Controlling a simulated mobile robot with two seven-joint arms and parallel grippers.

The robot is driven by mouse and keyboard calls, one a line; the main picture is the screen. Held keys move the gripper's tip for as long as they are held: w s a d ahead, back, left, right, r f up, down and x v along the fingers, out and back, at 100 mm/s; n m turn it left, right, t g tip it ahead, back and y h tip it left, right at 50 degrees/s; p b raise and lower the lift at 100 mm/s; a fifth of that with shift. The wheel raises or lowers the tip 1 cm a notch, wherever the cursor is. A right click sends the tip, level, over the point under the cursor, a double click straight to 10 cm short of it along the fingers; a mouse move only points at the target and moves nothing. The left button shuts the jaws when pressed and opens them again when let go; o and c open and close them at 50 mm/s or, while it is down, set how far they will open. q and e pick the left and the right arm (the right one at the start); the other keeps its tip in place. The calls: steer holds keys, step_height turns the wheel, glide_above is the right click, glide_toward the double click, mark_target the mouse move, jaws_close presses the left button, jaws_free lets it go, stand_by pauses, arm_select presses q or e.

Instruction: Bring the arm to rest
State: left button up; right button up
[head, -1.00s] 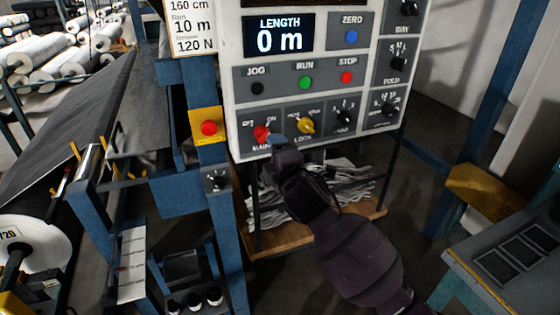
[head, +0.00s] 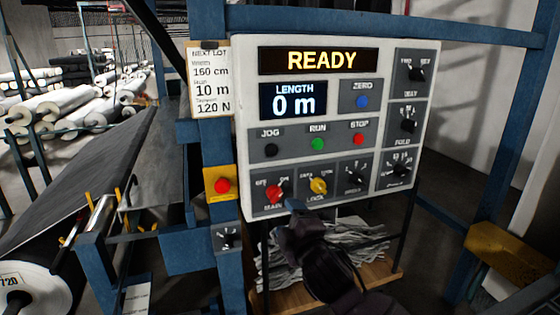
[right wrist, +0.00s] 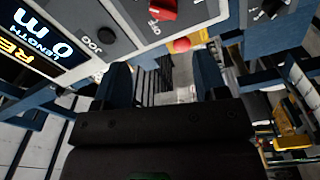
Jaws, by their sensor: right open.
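My right gripper (head: 291,207) is at the lower edge of the control panel (head: 405,40), just below and between the red MAIN knob (head: 274,194) and the yellow LOCK knob (head: 318,186). In the right wrist view its two blue fingers stand apart with nothing between them (right wrist: 160,78). The red knob (right wrist: 163,9) is beyond the fingers there, and I see no contact with it. The panel display (head: 318,61) reads READY and the length display (head: 287,101) reads 0 m. My left gripper is not in view.
A red button on a yellow plate (head: 221,186) is on the blue post left of the panel. A shelf (head: 383,277) with grey scraps is below the panel. A dark fabric sheet (head: 125,150) and white rolls (head: 55,103) are at left. A yellow part (head: 512,256) is at right.

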steer(key=s+d+f+m+g+h, duration=0.1)
steer(key=s+d+f+m+h, duration=0.1)
steer(key=s+d+f+m, duration=0.6)
steer(key=s+d+f+m+g+h, duration=0.2)
steer(key=s+d+f+m, duration=0.6)
steer(key=d+f, duration=0.5)
step_height(320, 180, down, 4)
steer(key=shift+s+f+m+h+b, duration=0.35)
steer(key=shift+s+h, duration=0.35)
steer(key=shift+s, duration=0.55)
steer(key=s+d+f+g, duration=0.1)
steer(key=s+f, duration=0.1)
steer(key=s, duration=0.1)
steer(key=s+d+f+h, duration=0.1)
steer(key=s+f, duration=0.2)
steer(key=s, duration=0.1)
steer(key=s+d+f+m+g, duration=0.1)
steer(key=s+d+f, duration=0.1)
steer(key=s, duration=0.2)
steer(key=shift+s+f+g, duration=0.1)
steer(key=shift+f+g, duration=0.05)
steer(key=shift+g, duration=0.15)
steer(key=shift+c, duration=0.3)
